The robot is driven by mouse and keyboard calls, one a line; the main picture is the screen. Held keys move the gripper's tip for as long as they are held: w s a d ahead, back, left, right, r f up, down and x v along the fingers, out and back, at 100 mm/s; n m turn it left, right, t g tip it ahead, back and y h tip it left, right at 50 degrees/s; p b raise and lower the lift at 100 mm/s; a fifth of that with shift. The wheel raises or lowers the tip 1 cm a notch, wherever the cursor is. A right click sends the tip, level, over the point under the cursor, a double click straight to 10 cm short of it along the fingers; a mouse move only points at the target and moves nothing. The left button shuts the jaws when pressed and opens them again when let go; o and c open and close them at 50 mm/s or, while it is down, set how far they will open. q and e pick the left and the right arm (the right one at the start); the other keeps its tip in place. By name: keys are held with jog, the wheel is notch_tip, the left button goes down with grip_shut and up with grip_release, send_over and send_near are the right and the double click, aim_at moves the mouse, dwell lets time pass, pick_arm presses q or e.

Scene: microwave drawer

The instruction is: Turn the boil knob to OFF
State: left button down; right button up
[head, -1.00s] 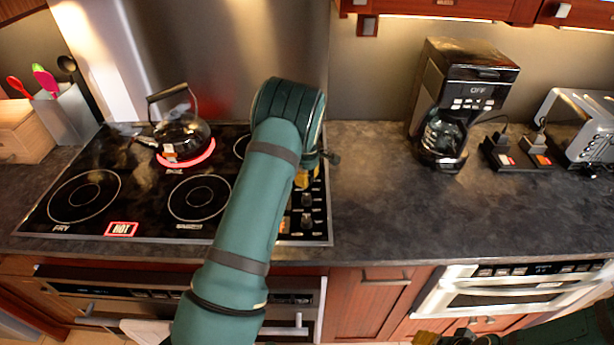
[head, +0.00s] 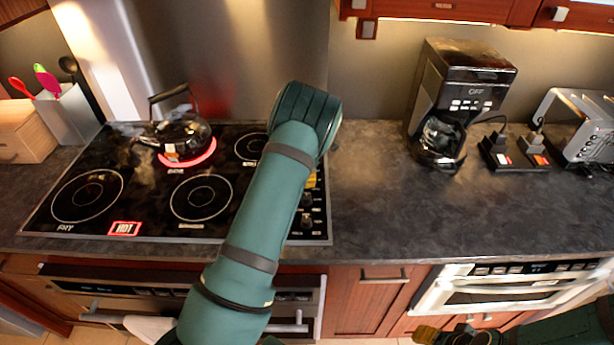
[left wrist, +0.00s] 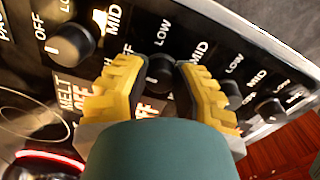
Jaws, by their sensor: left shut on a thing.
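In the left wrist view my left gripper (left wrist: 163,76) has its yellow fingers on either side of a black knob (left wrist: 158,68) and is shut on it. LOW and MID marks show beside this knob; I cannot read its burner name. Another knob (left wrist: 71,42) stands to the left, and one (left wrist: 268,109) to the right. In the head view my green left arm covers most of the knob panel (head: 318,225); a bit of yellow finger (head: 312,180) shows. The burner under the kettle glows red (head: 190,160). My right gripper (head: 440,335) is partly visible at the bottom edge.
A black kettle (head: 182,135) stands on the glowing burner. A red HOT sign (head: 124,228) is lit on the cooktop. A coffee maker (head: 455,100) and a toaster (head: 580,130) stand to the right.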

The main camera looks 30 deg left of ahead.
pick_arm(q)
jog(key=shift+n, duration=0.3)
jog(key=c, duration=0.7)
grip_release()
notch_tip(320, 180, up, 12)
dwell(0.7)
